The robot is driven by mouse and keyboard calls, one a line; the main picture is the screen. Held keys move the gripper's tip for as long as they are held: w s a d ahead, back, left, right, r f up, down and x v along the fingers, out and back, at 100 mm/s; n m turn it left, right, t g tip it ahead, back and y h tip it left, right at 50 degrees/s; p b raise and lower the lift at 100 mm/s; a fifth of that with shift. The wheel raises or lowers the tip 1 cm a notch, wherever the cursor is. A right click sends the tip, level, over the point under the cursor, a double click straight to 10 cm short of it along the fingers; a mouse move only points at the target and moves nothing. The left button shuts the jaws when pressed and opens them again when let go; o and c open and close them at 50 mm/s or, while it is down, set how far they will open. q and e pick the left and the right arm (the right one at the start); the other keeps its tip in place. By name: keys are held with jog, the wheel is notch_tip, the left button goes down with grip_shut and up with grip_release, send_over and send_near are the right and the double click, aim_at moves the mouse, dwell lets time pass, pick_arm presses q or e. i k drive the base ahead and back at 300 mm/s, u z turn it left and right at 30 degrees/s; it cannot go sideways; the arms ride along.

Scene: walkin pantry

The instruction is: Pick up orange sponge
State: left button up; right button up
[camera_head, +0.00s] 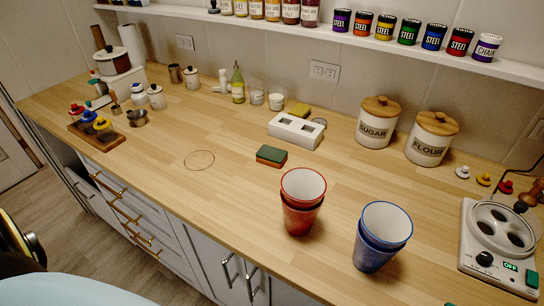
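A small sponge block (271,156) lies flat on the wooden counter, near the middle of the picture. Its top is dark green and its front side is orange-brown, so it looks like the orange sponge. Nothing touches it. A yellow sponge (301,112) sits farther back, partly hidden behind a white two-hole block (296,130). Neither of my grippers can be made out in the head view.
Stacked red cups (300,205) and stacked blue cups (378,240) stand in front and to the right of the sponge. Sugar (376,128) and flour (428,145) canisters stand behind. A white appliance (492,262) is at right.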

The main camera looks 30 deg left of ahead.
aim_at(270, 155)
jog(key=u, duration=1.15)
jog(key=k, duration=0.5)
jog(key=u, duration=1.75)
jog(key=i, duration=1.3)
jog(key=z, duration=2.35)
